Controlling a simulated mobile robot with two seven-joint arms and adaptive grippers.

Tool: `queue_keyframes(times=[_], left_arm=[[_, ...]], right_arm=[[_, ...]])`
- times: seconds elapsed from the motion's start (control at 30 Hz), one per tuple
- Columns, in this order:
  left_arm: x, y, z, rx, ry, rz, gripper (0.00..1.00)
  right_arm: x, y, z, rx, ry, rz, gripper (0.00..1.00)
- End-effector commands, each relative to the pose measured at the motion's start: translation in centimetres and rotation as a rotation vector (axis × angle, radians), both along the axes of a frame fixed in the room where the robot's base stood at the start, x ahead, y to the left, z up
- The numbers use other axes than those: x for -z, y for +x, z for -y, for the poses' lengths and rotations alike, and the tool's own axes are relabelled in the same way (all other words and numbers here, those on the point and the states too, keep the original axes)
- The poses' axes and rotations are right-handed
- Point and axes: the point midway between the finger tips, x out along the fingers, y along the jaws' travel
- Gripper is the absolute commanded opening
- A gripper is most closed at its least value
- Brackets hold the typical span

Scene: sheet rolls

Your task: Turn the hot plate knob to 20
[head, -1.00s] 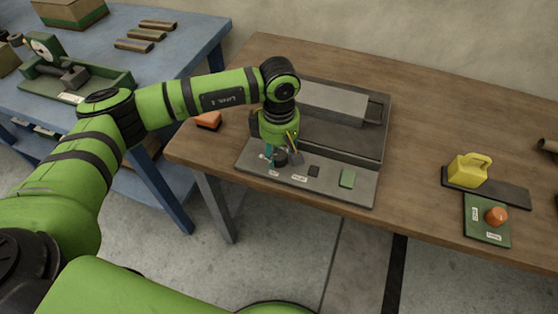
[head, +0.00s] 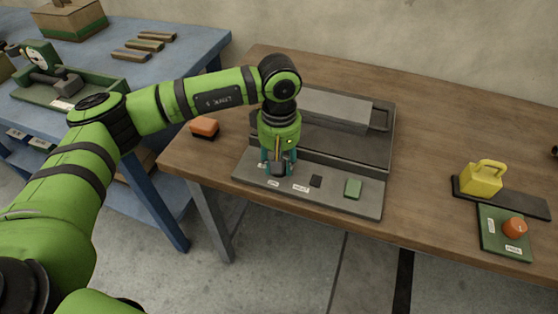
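The grey hot plate unit (head: 355,203) sits on the wooden table, with a control panel along its front edge. A dark knob (head: 278,170) is at the left of this panel, partly hidden by my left gripper. My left gripper (head: 278,168) points down over the knob, its teal fingers apart on either side of it. I cannot tell whether the fingers touch the knob. Small white labels (head: 300,188) lie in front and to the right; their text and the knob's setting are unreadable. My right gripper is not in view.
A black square (head: 316,181) and green block (head: 353,188) sit on the panel. A grey bar with a handle (head: 335,110) lies behind. An orange-topped block (head: 204,127) is left.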

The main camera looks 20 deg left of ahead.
Motion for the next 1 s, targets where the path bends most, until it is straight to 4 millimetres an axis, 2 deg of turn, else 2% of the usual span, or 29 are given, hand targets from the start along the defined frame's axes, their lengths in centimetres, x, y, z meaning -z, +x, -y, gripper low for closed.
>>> queue_keyframes(times=[0.17,0.2,0.23,0.27,0.67,0.77,1.0], left_arm=[[0.1,-0.1,0.0,0.000,0.001,-0.005,0.07],[0.1,-0.1,0.0,0.000,0.001,-0.005,0.44],[0.1,-0.1,0.0,0.000,0.001,-0.005,0.56],[0.1,-0.1,0.0,-0.001,0.001,-0.005,0.63],[-0.4,0.0,0.0,-0.002,-0.001,0.001,0.63],[-1.7,0.0,0.0,-0.001,-0.001,0.001,0.63],[-6.8,0.1,0.0,-0.001,-0.001,0.004,0.63]], right_arm=[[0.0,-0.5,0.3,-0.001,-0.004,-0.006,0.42],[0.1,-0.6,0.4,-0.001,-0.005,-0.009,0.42],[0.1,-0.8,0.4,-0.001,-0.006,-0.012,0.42],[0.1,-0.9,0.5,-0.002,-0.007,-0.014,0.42],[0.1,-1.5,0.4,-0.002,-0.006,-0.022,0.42],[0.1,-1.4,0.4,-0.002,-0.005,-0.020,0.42],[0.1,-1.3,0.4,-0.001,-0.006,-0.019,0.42]])
